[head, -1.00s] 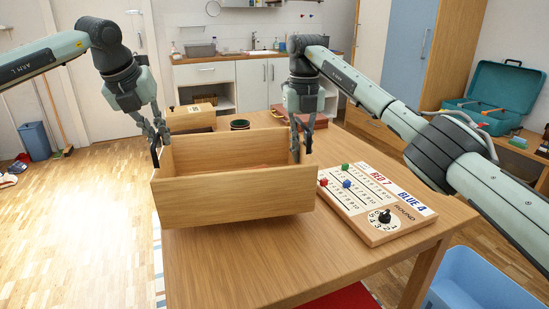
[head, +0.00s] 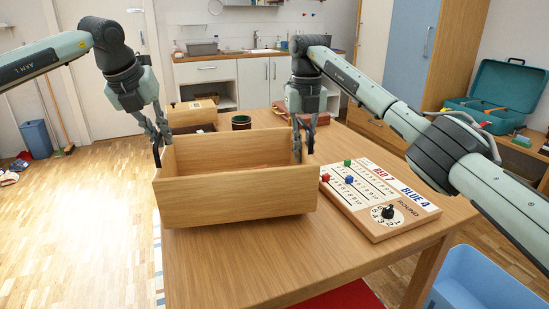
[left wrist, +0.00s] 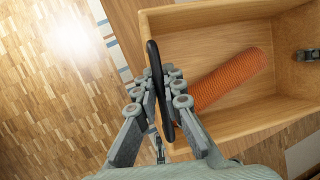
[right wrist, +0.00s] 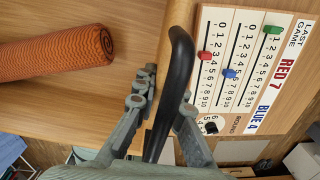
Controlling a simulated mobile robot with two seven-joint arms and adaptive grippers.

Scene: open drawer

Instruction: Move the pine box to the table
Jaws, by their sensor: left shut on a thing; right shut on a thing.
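The pine box (head: 235,202) is an open wooden box with a dark handle on each short end. It is at the table (head: 270,258), and I cannot tell whether its bottom touches the top. My left gripper (head: 158,146) is shut on its left handle, seen in the left wrist view (left wrist: 158,95). My right gripper (head: 303,140) is shut on its right handle, seen in the right wrist view (right wrist: 180,80). An orange ribbed roll (left wrist: 232,80) lies inside the box; it also shows in the right wrist view (right wrist: 60,52).
A scoreboard (head: 372,222) lies on the table right of the box. A dark green round container (head: 241,122) and a wooden case (head: 192,110) are behind it. A blue bin (head: 478,285) stands on the floor at right. The table's front is clear.

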